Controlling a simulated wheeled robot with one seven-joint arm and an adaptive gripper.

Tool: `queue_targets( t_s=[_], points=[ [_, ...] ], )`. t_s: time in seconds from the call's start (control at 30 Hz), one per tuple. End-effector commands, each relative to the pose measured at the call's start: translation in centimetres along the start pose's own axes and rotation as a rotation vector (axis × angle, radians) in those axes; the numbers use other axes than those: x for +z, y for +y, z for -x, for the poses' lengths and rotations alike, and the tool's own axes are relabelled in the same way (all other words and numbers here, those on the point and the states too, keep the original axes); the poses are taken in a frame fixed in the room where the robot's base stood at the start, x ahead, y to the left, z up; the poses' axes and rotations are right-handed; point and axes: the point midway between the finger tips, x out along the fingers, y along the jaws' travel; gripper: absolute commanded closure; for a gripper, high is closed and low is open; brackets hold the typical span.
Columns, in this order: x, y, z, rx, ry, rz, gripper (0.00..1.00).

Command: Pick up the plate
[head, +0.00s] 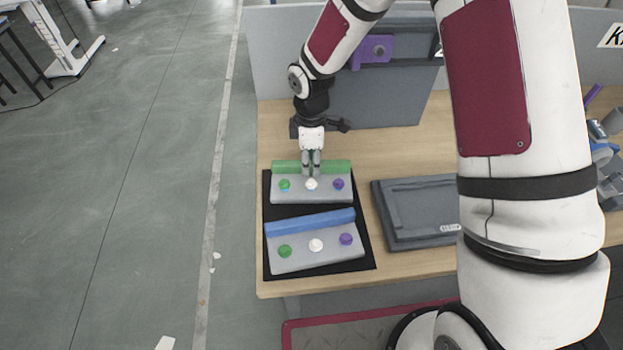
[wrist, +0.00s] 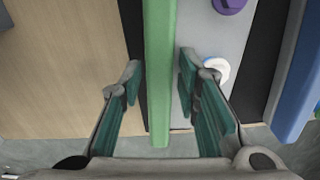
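A light grey plate (head: 298,196) with a green bar (head: 335,166) along its far edge lies on a black mat. It carries green, white and purple knobs. A second grey plate (head: 300,259) with a blue bar (head: 310,222) and similar knobs lies nearer on the same mat. My gripper (head: 311,166) points down at the middle of the green bar. In the wrist view my gripper (wrist: 160,66) is open, one finger to each side of the green bar (wrist: 159,50). Gaps show between bar and fingers. The blue bar (wrist: 303,85) is at the right.
The black mat (head: 365,262) lies on a wooden table (head: 410,265), close to its left edge. A dark grey flat case (head: 415,205) lies right of the mat. A grey panel (head: 395,100) with a purple part (head: 377,48) stands behind. Bare wood lies beyond the green bar.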

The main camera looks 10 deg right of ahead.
Motion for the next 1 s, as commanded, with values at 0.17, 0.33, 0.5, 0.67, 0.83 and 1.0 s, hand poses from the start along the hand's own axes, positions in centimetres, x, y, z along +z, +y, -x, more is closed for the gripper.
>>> queue_targets(
  t_s=[0.17,0.33,0.5,0.67,0.83,1.0],
  points=[
    [0.0,0.0,-0.7,0.000,0.000,0.000,0.70],
    [0.0,0.0,-0.7,0.001,0.000,0.000,0.75],
    [0.0,0.0,-0.7,0.001,0.000,0.000,1.00],
    [0.0,0.1,-0.6,0.002,0.000,0.000,1.00],
    [0.0,0.1,-0.4,0.003,0.001,-0.001,1.00],
    [0.0,0.3,1.3,0.006,0.001,-0.001,1.00]
  ],
)
